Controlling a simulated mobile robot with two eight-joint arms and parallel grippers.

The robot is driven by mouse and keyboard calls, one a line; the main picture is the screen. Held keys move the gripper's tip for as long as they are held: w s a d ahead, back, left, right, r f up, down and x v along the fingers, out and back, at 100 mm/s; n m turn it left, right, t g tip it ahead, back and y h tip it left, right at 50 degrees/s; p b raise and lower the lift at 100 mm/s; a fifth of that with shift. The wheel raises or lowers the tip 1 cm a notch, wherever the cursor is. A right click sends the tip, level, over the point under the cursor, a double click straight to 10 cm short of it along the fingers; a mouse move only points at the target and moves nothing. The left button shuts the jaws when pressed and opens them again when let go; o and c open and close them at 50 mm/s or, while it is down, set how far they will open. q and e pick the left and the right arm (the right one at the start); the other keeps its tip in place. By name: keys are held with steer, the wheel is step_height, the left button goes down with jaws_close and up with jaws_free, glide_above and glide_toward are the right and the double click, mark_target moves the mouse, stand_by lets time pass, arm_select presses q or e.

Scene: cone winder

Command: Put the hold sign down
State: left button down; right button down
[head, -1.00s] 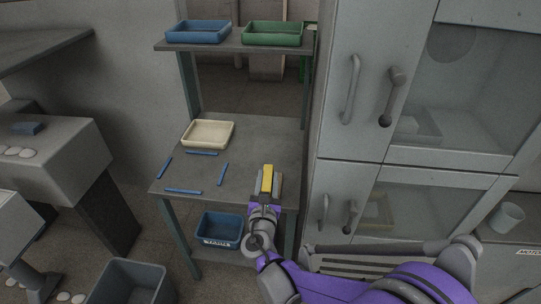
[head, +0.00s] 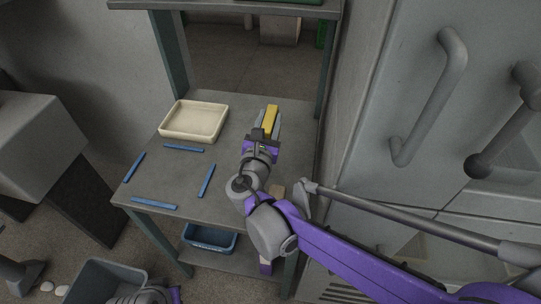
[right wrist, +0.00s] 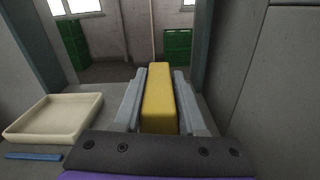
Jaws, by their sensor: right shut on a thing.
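The hold sign shows as a yellow block (head: 271,120). My right gripper (head: 264,132) is shut on it, with a grey finger on each side. In the right wrist view the yellow block (right wrist: 158,98) stands lengthwise between the two fingers (right wrist: 158,102), and no lettering shows. The gripper and block are over the right part of the grey table (head: 225,165). I cannot tell whether the block touches the table top. My left gripper is not in view; only a small piece of my own body shows at the bottom edge.
A cream tray (head: 194,121) stands at the table's back left. Several blue strips lie on the table, one near the front edge (head: 154,203). A grey cabinet with handles (head: 430,95) is close on the right. A blue bin (head: 209,238) sits below.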

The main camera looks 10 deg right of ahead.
steer(key=f, duration=0.2)
steer(key=f+b, duration=0.1)
steer(key=f, duration=0.1)
steer(key=shift+s+a+f, duration=0.1)
steer(key=shift+s+f, duration=0.1)
steer(key=shift+f, duration=0.2)
steer(key=shift+f+b, duration=0.8)
steer(key=shift+f, duration=1.45)
steer(key=shift+f, duration=0.1)
steer(key=shift+c, duration=2.3)
jaws_free()
steer(key=shift+r, duration=0.2)
steer(key=p+v, duration=0.1)
steer(key=v, duration=1.1)
steer(key=shift+f, duration=0.1)
